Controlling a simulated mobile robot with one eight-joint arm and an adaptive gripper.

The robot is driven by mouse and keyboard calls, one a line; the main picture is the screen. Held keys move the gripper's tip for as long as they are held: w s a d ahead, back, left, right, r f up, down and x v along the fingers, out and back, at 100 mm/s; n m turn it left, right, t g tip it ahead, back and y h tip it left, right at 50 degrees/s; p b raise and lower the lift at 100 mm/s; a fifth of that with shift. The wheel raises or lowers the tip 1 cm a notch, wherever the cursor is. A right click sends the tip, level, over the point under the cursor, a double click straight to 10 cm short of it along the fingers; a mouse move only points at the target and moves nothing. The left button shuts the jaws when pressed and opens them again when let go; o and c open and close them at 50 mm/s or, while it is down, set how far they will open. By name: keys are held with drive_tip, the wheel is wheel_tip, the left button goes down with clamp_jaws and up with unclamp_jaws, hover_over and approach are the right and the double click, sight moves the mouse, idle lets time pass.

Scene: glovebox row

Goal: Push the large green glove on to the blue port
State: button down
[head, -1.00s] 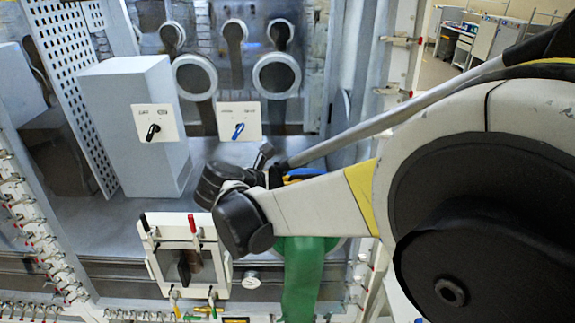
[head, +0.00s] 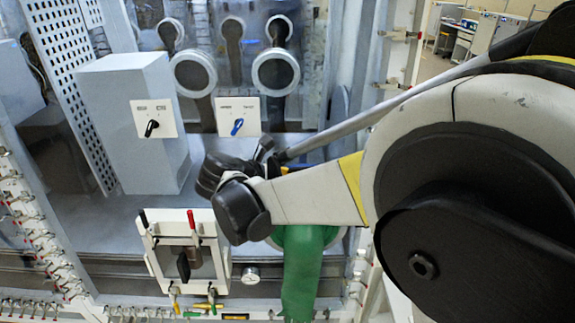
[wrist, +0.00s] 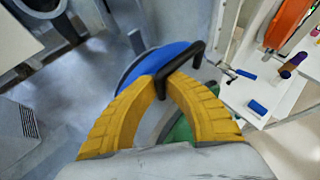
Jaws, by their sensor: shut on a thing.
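The large green glove (head: 303,270) hangs down below my forearm in the head view, its top partly hidden by the arm. Part of it shows in the wrist view (wrist: 181,132), below and behind my right finger. My gripper (wrist: 163,88) has yellow fingers closed on a black handle (wrist: 188,58). The handle stands on a round blue disc (wrist: 150,63), partly covered by the fingers.
A small hatch (head: 180,260) with a red lever stands left of the glove. A grey cabinet (head: 130,120) and round ports (head: 275,72) lie further back. The wrist view shows a white shelf (wrist: 262,90) at the right with small items, including a blue block (wrist: 257,107).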

drive_tip(key=shift+w, duration=0.15)
drive_tip(key=c, duration=1.5)
unclamp_jaws()
drive_tip(key=shift+w+d, duration=0.1)
drive_tip(key=shift+w, duration=0.05)
drive_tip(key=shift+o, duration=0.2)
drive_tip(key=v, duration=1.2)
drive_tip(key=s+d+f+m+g+y+b, duration=0.1)
drive_tip(key=s+d+f+m+y+b, duration=0.1)
drive_tip(key=s+d+f+m+b, duration=0.35)
drive_tip(key=s+d+f+m+g+y+b, duration=0.1)
drive_tip(key=s+d+f+m+g+b, duration=0.1)
drive_tip(key=d+f+m+b, duration=0.6)
drive_tip(key=s+d+f+m+y+b, duration=0.1)
drive_tip(key=s+d+f+m+b, duration=0.1)
drive_tip(key=s+f+m+b, duration=0.1)
drive_tip(key=s+d+f+m+t+y+b, duration=0.1)
drive_tip(key=s+d+f+m+y+b, duration=0.1)
drive_tip(key=f+m, duration=0.5)
drive_tip(key=s+d+f+m+y+b, duration=0.1)
drive_tip(key=s+d+f+m+b, duration=0.3)
drive_tip(key=f+b, duration=0.3)
drive_tip(key=shift+s+f+m, duration=0.65)
drive_tip(key=shift+s+f, duration=0.15)
drive_tip(key=shift+f, duration=0.15)
